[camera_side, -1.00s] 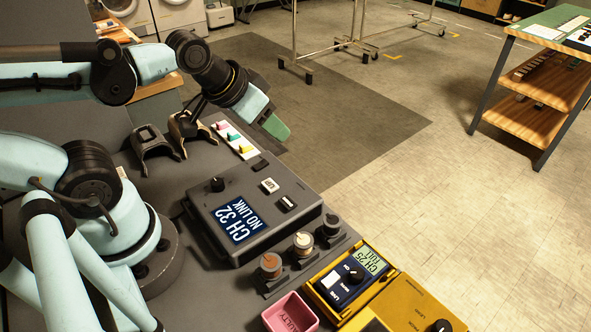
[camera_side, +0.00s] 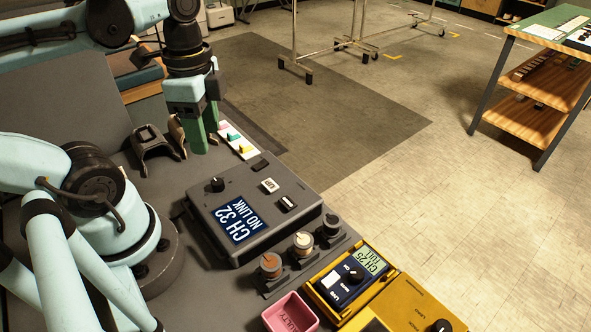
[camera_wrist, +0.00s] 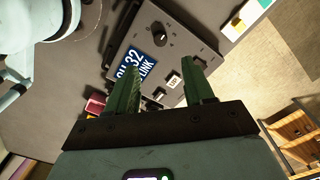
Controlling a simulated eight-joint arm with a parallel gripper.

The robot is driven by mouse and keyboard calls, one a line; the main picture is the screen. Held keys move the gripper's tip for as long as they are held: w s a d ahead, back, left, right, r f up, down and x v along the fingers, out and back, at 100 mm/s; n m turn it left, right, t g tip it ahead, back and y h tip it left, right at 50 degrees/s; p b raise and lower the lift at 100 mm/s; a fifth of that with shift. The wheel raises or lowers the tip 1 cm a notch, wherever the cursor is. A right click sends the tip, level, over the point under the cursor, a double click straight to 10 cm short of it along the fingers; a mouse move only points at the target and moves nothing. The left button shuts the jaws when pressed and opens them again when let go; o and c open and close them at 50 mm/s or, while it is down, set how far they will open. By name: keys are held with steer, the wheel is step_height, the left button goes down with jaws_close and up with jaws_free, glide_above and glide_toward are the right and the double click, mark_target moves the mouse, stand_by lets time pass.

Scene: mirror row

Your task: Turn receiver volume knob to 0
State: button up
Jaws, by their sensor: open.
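The receiver (camera_side: 255,218) is a dark grey box on the grey bench, with a blue display reading "CH 32 NO LINK". Its black round knob (camera_side: 217,184) is near the display, with a small light mark; its scale is too small to read. In the wrist view the receiver (camera_wrist: 205,42) and its knob (camera_wrist: 160,38) lie beyond my fingers. My gripper (camera_side: 204,147) points down with green fingers, behind the receiver in the side view and apart from the knob. In the wrist view my gripper (camera_wrist: 163,65) is open and empty.
A white strip with coloured blocks (camera_side: 237,141) lies beside my gripper. Dark cradles (camera_side: 153,143) stand left of it. Several small round holders (camera_side: 302,241), a pink bin (camera_side: 290,314) and a yellow-cased unit (camera_side: 350,280) reading "CH 25" are at the front.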

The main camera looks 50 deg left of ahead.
mark_target(217, 182)
steer(key=shift+f, duration=5.5)
jaws_close()
